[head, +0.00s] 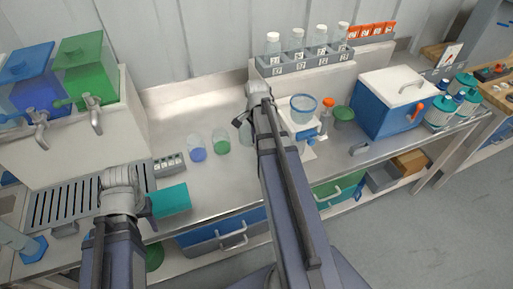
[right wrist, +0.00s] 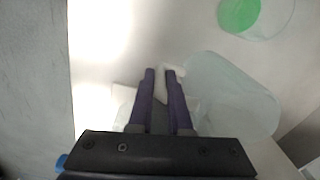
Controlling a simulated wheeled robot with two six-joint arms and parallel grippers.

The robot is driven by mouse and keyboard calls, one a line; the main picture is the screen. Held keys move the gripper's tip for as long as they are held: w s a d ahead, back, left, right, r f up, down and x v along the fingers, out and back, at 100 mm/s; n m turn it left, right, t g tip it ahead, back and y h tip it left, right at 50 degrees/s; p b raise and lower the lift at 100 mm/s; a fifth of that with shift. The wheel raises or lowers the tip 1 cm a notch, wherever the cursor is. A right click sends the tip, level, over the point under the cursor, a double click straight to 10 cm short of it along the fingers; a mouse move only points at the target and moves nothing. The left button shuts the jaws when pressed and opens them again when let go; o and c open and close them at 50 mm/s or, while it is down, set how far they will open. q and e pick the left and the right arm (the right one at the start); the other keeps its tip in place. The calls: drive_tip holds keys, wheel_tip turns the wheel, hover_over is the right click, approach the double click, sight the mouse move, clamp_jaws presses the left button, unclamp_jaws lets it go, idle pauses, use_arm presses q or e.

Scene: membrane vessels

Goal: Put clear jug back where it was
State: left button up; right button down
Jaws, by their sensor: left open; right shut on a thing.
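The clear jug (right wrist: 235,95) is large beside my fingers in the right wrist view. In the head view only a greyish part of it (head: 243,131) shows left of my right forearm. My right gripper (right wrist: 165,72) is shut on the jug's pale handle. Its fingers are hidden behind the arm in the head view. I cannot tell whether the jug touches the counter. My left gripper (head: 147,206) is open at the front left, beside a teal block (head: 171,200), between the drain grille and the counter edge.
A blue beaker (head: 197,150) and a green beaker (head: 221,143) stand left of the jug. A small vial rack (head: 170,163) is farther left. A bottle rack (head: 315,64), a stand with a blue-rimmed bowl (head: 303,106) and a blue cooler (head: 392,104) are to the right.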

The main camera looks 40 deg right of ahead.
drive_tip(key=shift+f+b, duration=1.35)
drive_tip(key=shift+f, duration=0.3)
drive_tip(key=shift+f, duration=0.2)
drive_tip(key=c, duration=0.8)
unclamp_jaws()
drive_tip(key=shift+r, duration=0.1)
drive_tip(key=shift+c, duration=0.2)
drive_tip(key=shift+r, duration=0.15)
wheel_tip(320, 180, up, 12)
drive_tip(key=p, duration=1.2)
drive_tip(key=shift+s, duration=0.1)
